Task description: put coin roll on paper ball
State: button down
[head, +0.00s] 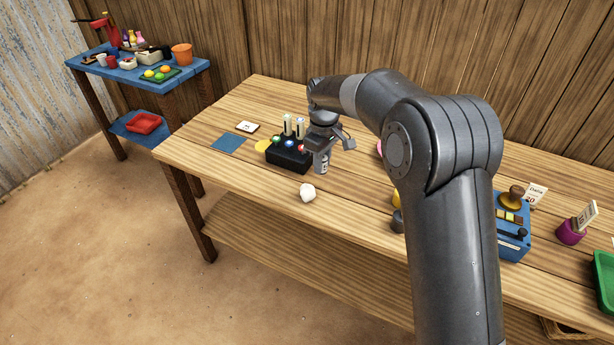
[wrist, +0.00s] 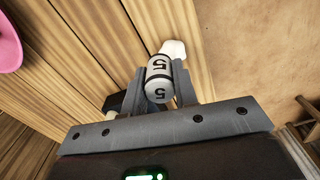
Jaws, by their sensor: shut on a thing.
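The coin roll is a white and grey cylinder marked 5, and my gripper (wrist: 160,85) is shut on it. In the wrist view the coin roll (wrist: 159,80) sits between the two fingers. In the head view the coin roll (head: 322,163) shows below my gripper (head: 323,155), upright and above the table. The paper ball (head: 307,193) is a white crumpled lump near the table's front edge, a little below and left of the roll in the picture. In the wrist view the paper ball (wrist: 174,48) is partly hidden behind the roll.
A black holder (head: 288,157) with coloured balls and upright rolls stands just left of my gripper. A blue box (head: 513,240) with a stamp is at right. The table (head: 245,185) is clear around the paper ball.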

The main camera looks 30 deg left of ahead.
jog(key=a+f, duration=0.1)
jog(key=a, duration=0.2)
jog(key=a+f, duration=0.1)
jog(key=shift+s+a+f, duration=0.15)
jog(key=shift+s+f, duration=0.15)
jog(key=shift+s, duration=0.05)
jog(key=shift+f, duration=2)
jog(key=shift+f, duration=0.1)
jog(key=c, duration=1.1)
grip_release()
jog(key=shift+c, duration=0.2)
notch_tip(320, 180, up, 12)
